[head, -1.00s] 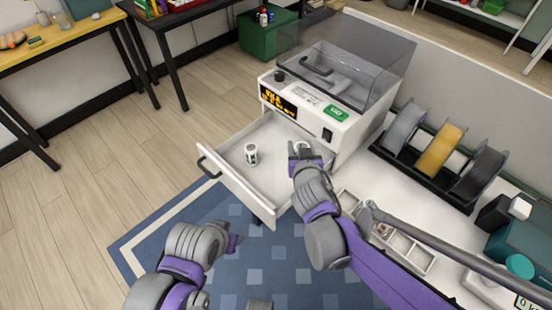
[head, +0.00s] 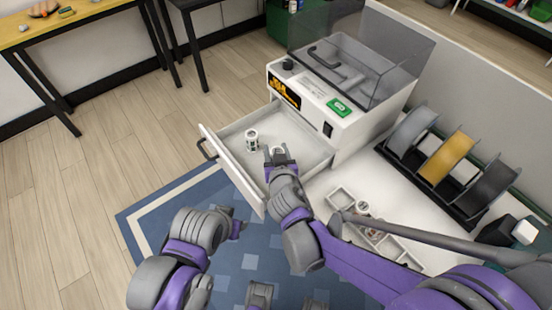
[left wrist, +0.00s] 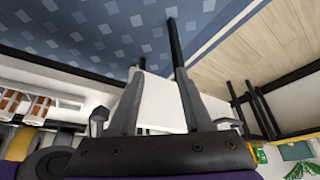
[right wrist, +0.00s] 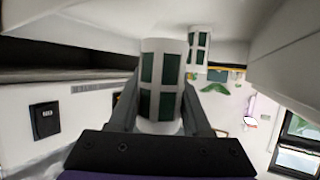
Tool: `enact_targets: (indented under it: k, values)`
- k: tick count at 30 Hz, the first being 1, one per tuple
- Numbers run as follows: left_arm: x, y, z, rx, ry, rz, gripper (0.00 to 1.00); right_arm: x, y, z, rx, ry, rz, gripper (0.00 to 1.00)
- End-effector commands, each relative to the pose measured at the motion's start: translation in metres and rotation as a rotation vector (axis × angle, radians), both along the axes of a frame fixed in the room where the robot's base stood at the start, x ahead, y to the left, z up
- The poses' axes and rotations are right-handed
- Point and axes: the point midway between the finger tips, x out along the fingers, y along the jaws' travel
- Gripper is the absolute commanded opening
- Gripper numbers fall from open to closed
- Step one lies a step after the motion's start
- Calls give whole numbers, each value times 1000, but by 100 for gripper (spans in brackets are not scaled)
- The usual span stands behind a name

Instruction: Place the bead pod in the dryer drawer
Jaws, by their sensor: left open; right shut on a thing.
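My right gripper (head: 279,156) is shut on a bead pod (right wrist: 160,85), a white cylinder with dark green windows. It holds this pod over or inside the open white dryer drawer (head: 230,168), near the drawer's right side wall; I cannot tell whether the pod touches the floor. A second, similar pod (head: 252,140) stands upright in the drawer, just left of the held one, and also shows behind it in the right wrist view (right wrist: 198,48). My left gripper (head: 238,229) is open and empty, outside the drawer over the blue rug.
The dryer (head: 325,100) with its smoky lid stands behind the drawer. A compartment tray (head: 395,248) with small items lies on the white top to the right. A rack of filament spools (head: 440,160) stands beyond it. Floor left of the drawer is clear.

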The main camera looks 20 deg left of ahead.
Motion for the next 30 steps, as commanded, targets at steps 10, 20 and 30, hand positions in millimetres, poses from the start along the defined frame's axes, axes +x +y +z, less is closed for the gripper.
enact_targets:
  k: [10,20,30]
  values:
    - [-1,0,-10,0,3,0,50,1,0,-38,0,0,-1,0]
    - [-1,0,-12,0,4,0,50,0,0,-48,-1,0,0,0]
    - [-1,0,-14,0,4,0,50,0,0,-51,-1,0,0,78]
